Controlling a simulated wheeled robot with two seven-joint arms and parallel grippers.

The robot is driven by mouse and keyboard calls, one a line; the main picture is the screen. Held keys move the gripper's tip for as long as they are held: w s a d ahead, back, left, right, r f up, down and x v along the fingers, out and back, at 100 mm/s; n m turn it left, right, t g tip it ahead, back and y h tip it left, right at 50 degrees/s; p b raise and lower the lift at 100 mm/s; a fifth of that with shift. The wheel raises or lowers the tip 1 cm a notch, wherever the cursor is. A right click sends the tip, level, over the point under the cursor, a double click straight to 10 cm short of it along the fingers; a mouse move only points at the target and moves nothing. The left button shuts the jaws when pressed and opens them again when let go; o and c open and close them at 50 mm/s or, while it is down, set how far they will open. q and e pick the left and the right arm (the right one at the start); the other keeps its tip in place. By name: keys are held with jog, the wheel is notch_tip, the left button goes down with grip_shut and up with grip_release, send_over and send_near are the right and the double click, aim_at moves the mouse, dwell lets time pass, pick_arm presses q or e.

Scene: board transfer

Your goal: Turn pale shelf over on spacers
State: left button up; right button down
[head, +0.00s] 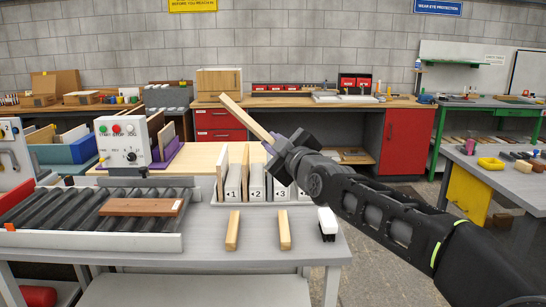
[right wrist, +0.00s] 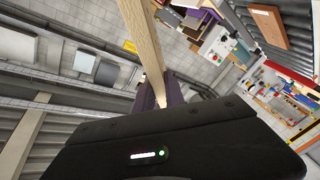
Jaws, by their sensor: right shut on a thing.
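The pale shelf (head: 247,117) is a light wooden board, seen nearly edge-on, tilted in the air above the table. My right gripper (head: 276,145) is shut on its lower right end. In the right wrist view the shelf (right wrist: 146,45) stretches up from between the jaws (right wrist: 158,95). Two pale wooden spacers, a left one (head: 232,231) and a right one (head: 285,230), lie apart and roughly parallel on the grey table (head: 190,254), with nothing on them. The shelf is clear of both. My left gripper is not in view.
A rack (head: 256,186) with numbered slots stands behind the spacers and holds upright boards. A black-and-white brush (head: 327,223) is right of the spacers. At left, a roller conveyor (head: 62,214) carries a brown board (head: 142,207), beside a control box (head: 122,143).

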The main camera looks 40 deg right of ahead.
jog(key=m+b, duration=0.1)
jog(key=m, duration=0.1)
jog(key=shift+f+m, duration=0.15)
jog(key=shift+m, duration=0.15)
jog(key=shift+m+b, duration=0.35)
jog(key=shift+m, duration=0.85)
jog(key=m, duration=0.3)
jog(key=shift+r+m, duration=0.3)
jog(key=shift+m, duration=0.1)
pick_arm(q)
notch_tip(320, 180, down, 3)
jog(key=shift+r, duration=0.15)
